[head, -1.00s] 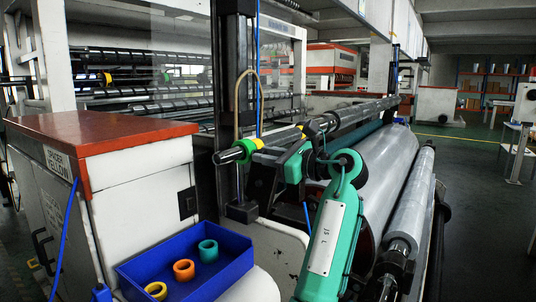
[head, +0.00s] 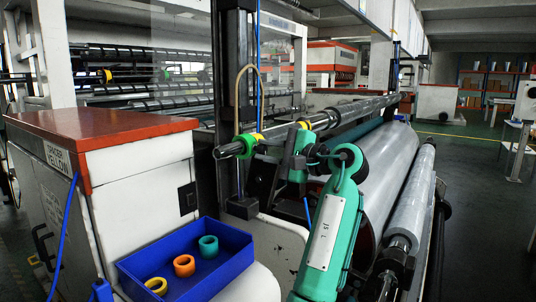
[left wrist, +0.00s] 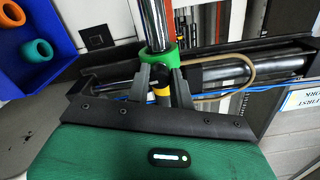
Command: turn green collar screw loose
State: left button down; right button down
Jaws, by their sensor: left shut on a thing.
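The green collar (head: 247,146) sits around the steel shaft (head: 335,116) near its free end, with a yellow collar (head: 259,139) just beside it. In the left wrist view the green collar (left wrist: 159,57) is around the shaft, and its dark screw (left wrist: 164,76) stands on the side facing me. My left gripper (left wrist: 163,82) has one finger on each side of that screw and is shut on it. In the head view the left gripper (head: 265,148) reaches the collar from the right; the screw is hidden there. My right gripper is not in view.
A blue tray (head: 225,231) holds loose orange, teal and yellow collars at lower left. A white cabinet with a red top (head: 105,127) stands behind it. A large film roll (head: 385,170) lies along the right. A cable (left wrist: 245,68) and rails lie close beyond the fingers.

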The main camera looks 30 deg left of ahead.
pick_arm(q)
jog(key=n+b, duration=0.1)
jog(key=n, duration=0.2)
jog(key=shift+f, duration=0.1)
jog(key=shift+n+b, duration=0.4)
jog(key=shift+n, duration=0.9)
jog(key=n+b, duration=0.2)
jog(key=n, duration=0.1)
jog(key=shift+n, duration=0.7)
jog(key=shift+n+b, duration=0.4)
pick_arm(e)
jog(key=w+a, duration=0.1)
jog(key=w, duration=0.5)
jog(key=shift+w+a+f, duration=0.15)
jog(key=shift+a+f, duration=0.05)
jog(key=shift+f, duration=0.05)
pick_arm(q)
jog(key=c, duration=1.2)
grip_release()
